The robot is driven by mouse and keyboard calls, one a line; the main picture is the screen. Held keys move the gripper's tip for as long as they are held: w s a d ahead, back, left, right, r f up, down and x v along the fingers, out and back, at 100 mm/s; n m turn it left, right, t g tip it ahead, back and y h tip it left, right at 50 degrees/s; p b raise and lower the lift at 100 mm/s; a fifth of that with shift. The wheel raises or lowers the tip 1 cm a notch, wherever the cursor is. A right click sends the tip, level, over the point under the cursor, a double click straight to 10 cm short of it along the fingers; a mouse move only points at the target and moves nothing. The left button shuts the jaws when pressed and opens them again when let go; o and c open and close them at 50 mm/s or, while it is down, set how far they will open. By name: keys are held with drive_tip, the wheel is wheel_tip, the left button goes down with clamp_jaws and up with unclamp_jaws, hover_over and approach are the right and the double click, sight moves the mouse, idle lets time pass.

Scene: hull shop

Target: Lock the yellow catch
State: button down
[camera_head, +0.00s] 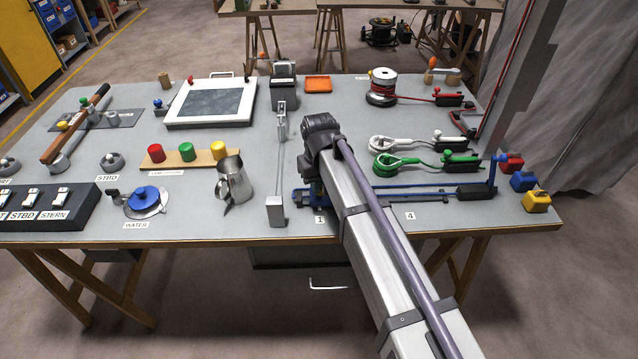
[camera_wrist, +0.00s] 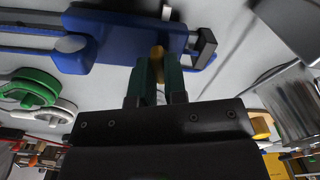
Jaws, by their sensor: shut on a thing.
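The yellow catch (camera_wrist: 157,52) shows in the wrist view as a small yellow piece at the edge of a blue slide plate (camera_wrist: 118,30). My gripper (camera_wrist: 158,68) has its two dark green fingers closed on either side of it. Much of the catch is hidden between the fingers, so its locked or unlocked position cannot be told. In the head view the blue slide (camera_head: 410,191) runs along the front of the table, and my arm covers the catch and the gripper's fingertips.
A steel jug (camera_head: 234,182) and a grey upright post with a square base (camera_head: 276,210) stand left of my arm. Green (camera_head: 400,163) and white (camera_head: 400,144) cable loops lie behind the slide. Red, blue and yellow blocks (camera_head: 537,201) sit at the right edge.

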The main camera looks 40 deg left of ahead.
drive_tip(key=shift+m, duration=1.9)
drive_tip(key=c, duration=1.2)
unclamp_jaws()
drive_tip(key=shift+o, duration=0.2)
wheel_tip(320, 180, up, 11)
drive_tip(key=p, duration=1.1)
drive_tip(key=shift+f, duration=0.15)
